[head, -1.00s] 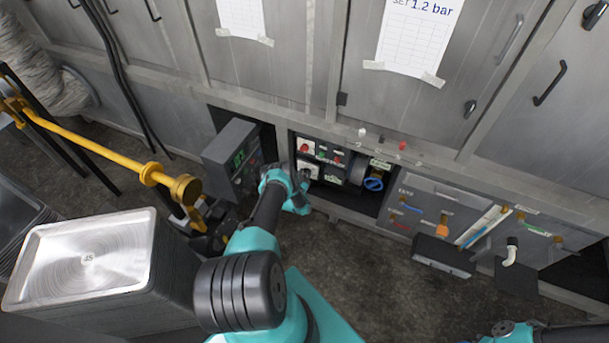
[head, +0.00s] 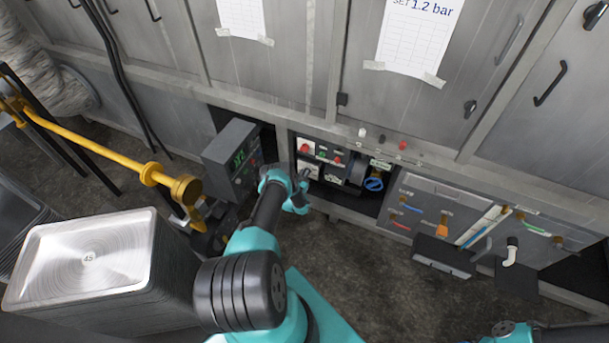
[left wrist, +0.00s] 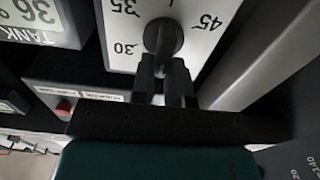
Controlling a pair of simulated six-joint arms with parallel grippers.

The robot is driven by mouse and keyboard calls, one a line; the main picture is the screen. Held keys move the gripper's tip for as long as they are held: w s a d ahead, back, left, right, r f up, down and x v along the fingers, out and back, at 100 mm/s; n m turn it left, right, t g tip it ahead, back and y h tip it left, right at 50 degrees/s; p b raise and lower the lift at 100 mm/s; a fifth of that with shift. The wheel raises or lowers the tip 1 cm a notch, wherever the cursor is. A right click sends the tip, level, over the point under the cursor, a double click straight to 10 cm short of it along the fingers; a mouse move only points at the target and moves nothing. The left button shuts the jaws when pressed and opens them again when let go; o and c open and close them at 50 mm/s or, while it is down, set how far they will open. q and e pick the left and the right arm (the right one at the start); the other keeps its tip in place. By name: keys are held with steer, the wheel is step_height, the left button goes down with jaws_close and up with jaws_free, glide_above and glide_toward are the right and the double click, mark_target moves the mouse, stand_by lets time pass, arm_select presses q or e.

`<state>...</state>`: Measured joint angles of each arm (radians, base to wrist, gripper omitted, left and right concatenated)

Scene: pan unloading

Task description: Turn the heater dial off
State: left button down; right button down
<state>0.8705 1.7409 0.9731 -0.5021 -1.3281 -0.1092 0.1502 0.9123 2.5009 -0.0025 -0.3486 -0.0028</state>
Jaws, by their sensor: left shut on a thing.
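The heater dial (left wrist: 163,37) is a round black knob on a white plate marked 30, 35 and 45, seen in the left wrist view. My left gripper (left wrist: 165,72) is shut on the dial's lower part, its two dark fingers close together against it. In the head view my left gripper (head: 306,176) reaches the control panel (head: 325,152) from below and partly covers the dial plate. My right gripper is not in view; only a bit of teal arm shows at the lower right edge.
A grey display box (head: 232,158) stands left of the gripper. A blue valve wheel (head: 374,184) is to its right. A yellow bar (head: 100,150) and a stack of metal pans (head: 85,262) are at the left. A panel with coloured handles (head: 430,210) lies further right.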

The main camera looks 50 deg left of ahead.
arm_select(q)
steer(key=c, duration=1.1)
jaws_free()
steer(key=v, duration=1.7)
steer(key=shift+s+d, duration=0.1)
steer(key=shift+s, duration=0.05)
